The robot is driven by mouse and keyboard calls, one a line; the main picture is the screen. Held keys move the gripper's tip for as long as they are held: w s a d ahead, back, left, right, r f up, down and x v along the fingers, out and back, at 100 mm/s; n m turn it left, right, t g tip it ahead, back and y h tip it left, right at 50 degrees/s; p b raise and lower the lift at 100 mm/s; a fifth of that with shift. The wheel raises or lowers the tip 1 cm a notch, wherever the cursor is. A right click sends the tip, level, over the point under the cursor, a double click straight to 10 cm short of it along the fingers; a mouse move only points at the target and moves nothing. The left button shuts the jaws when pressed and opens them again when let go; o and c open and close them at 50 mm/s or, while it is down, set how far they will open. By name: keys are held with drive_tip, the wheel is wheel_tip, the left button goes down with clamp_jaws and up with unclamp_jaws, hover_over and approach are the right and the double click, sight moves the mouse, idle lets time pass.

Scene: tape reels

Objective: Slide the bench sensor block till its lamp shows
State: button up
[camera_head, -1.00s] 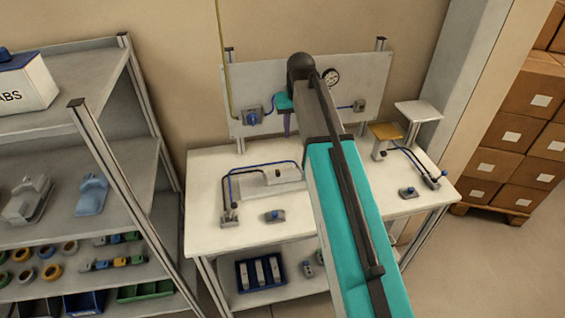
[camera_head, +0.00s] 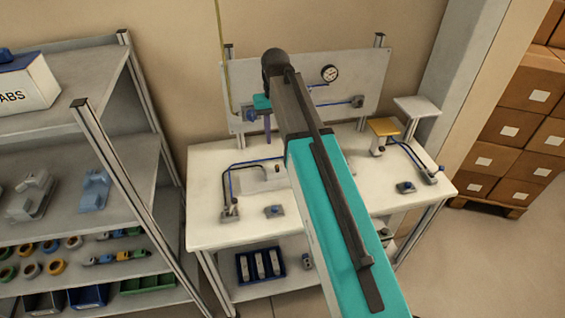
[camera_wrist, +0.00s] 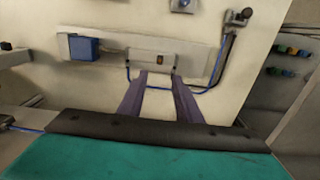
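In the wrist view a pale block (camera_wrist: 152,58) sits on a long grey plate (camera_wrist: 205,58). A blue cable runs along its near side. It looks like the sensor block. A small dark window with a reddish spot, perhaps its lamp (camera_wrist: 160,58), is on top; I cannot tell if it is lit. A blue block (camera_wrist: 84,47) is at the plate's left end, apart from the pale block. My gripper's (camera_wrist: 161,76) two purple fingers are apart, with tips at the pale block's near edge; contact is unclear. In the head view my gripper (camera_head: 267,130) hangs over the bench (camera_head: 205,165).
A back panel (camera_head: 370,75) with a gauge (camera_head: 329,73) stands behind the bench. Small fittings (camera_head: 274,211) and another cable-fed fitting (camera_head: 428,175) lie on the bench top. A shelf rack (camera_head: 110,150) stands left; stacked boxes (camera_head: 515,150) stand right.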

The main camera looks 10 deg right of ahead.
sight(277, 166)
drive_tip(key=shift+f+b, duration=2.95)
drive_tip(key=shift+f, duration=3.75)
clamp_jaws()
